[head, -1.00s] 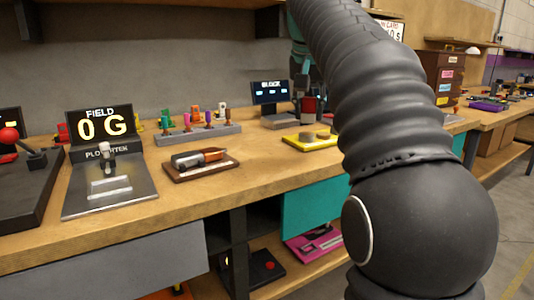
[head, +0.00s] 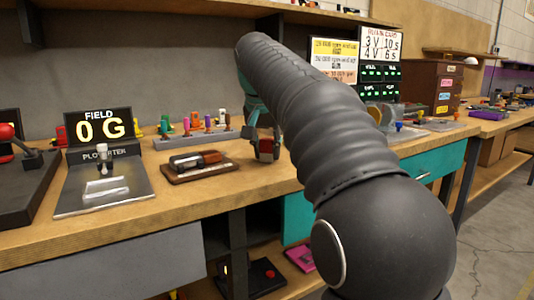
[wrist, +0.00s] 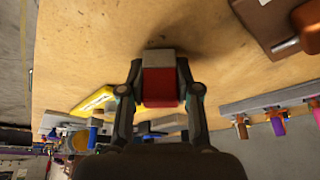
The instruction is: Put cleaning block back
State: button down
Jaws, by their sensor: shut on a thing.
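The cleaning block, a small red block with grey top and end, is held between the fingers of my gripper (wrist: 160,70) in the wrist view; its red face (wrist: 160,86) is toward the camera. My gripper is shut on it. In the head view my gripper (head: 262,133) hangs over the bench, to the right of the wooden base, and the block (head: 266,148) shows small and dark red. In the wrist view bare wood lies beyond the block; I cannot tell how high above the bench it is. A yellow tray (wrist: 93,101) lies left of my gripper there.
The plotter panel (head: 104,185) is farther left. My arm hides the bench's middle right.

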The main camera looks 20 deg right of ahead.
jog(key=shift+f, duration=0.15)
jog(key=c, duration=0.8)
grip_release()
jog(key=shift+s+r, duration=0.1)
jog(key=shift+r, duration=0.4)
jog(key=p+v, duration=0.4)
jog(key=v, duration=0.7)
jog(key=shift+s+r, duration=0.1)
jog(key=shift+r, duration=0.05)
jog(key=shift+s, duration=0.1)
